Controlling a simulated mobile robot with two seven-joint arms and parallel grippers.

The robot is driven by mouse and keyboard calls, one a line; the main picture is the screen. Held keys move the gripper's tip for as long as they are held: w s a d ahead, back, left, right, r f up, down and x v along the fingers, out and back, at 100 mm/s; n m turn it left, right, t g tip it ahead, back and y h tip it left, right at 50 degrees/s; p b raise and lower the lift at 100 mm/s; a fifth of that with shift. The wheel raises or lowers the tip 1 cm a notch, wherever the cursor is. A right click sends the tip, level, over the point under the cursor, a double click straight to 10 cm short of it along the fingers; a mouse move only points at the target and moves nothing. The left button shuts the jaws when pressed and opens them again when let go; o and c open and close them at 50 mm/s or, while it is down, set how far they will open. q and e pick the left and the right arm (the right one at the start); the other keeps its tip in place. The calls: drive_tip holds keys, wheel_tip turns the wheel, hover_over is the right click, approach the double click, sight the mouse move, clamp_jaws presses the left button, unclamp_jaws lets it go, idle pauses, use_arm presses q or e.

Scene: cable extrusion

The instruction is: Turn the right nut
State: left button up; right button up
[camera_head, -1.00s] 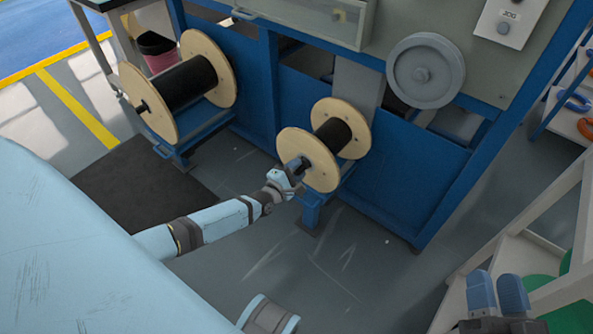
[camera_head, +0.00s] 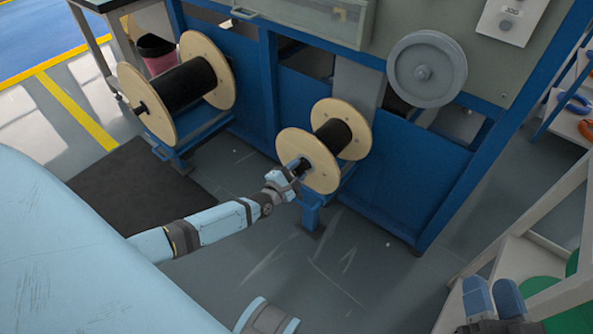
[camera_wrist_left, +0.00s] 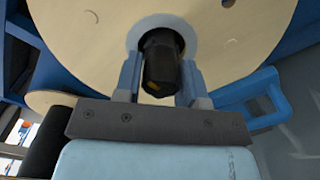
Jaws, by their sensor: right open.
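The right spool is a wooden reel (camera_head: 308,148) with black cable wound on it, mounted on the blue machine frame. A dark nut (camera_wrist_left: 161,62) sits at the centre of its near flange, inside a light ring. My left gripper (camera_head: 296,169) is at this nut. In the left wrist view its two blue-grey fingers (camera_wrist_left: 161,78) stand on either side of the nut, very close to it; whether both touch it is unclear. My right gripper (camera_head: 494,292) is open and empty at the lower right, far from the spool.
A larger reel (camera_head: 214,68) of black cable stands on the frame to the left. A grey wheel (camera_head: 427,70) is on the machine panel to the right. White shelving (camera_head: 548,255) stands close to my right gripper. The grey floor before the spool is clear.

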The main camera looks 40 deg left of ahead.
use_arm(q)
drive_tip(key=o, duration=0.3)
drive_tip(key=s+a+p, duration=0.1)
drive_tip(key=s+p, duration=0.2)
drive_tip(key=s, duration=1)
drive_tip(key=shift+s, duration=0.35)
use_arm(e)
drive_tip(key=r+t, duration=0.1)
drive_tip(key=r, duration=0.1)
drive_tip(key=r+t, duration=0.1)
drive_tip(key=r, duration=0.2)
drive_tip(key=shift+s+d, duration=0.2)
use_arm(q)
drive_tip(key=shift+s, duration=0.1)
